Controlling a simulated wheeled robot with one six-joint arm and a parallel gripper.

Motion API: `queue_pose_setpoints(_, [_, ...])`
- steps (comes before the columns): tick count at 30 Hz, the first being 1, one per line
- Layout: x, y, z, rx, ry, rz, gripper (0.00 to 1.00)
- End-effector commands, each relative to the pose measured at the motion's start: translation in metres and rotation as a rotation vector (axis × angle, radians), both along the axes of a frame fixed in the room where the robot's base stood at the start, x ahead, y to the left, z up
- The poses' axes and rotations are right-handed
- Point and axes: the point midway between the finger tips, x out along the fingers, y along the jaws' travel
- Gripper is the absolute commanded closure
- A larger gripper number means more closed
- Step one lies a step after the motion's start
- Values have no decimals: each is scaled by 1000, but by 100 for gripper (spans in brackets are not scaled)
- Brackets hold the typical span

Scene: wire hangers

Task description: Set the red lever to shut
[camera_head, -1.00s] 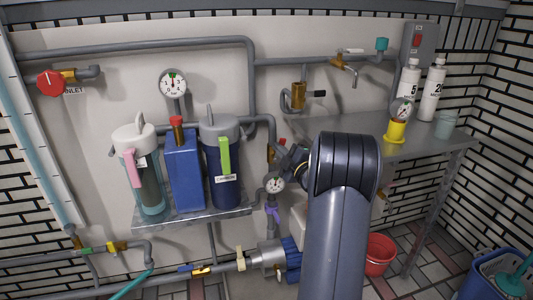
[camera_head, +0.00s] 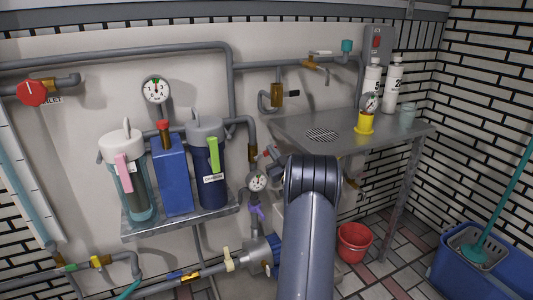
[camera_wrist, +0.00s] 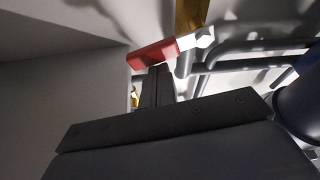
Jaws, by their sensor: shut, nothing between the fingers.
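The red lever (camera_wrist: 153,55) shows in the wrist view, a red grip with a pale metal end, slanting up to the right beside a brass fitting (camera_wrist: 192,14). My gripper (camera_wrist: 157,72) is shut and empty, its dark fingers just below the red grip. Whether they touch it I cannot tell. In the head view the red lever (camera_head: 267,152) shows as a small red spot on a brass valve (camera_head: 253,155) on the vertical pipe. My arm hides most of the gripper there.
A pressure gauge (camera_head: 257,182) and a purple handle (camera_head: 256,208) sit below the valve. A metal counter (camera_head: 390,140) is to the right, with a red bucket (camera_head: 354,242) under it. Filter housings (camera_head: 207,165) stand to the left on a shelf. A pale wall (camera_wrist: 60,90) fills the wrist view's left.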

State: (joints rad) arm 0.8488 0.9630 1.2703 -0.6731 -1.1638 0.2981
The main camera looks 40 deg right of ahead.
Motion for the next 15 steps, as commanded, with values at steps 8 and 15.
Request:
queue_pose_setpoints(8, [-1,-4,-11,167,-44,0,100])
queue_pose_setpoints(15, [-1,-6,-14,237,-65,1,100])
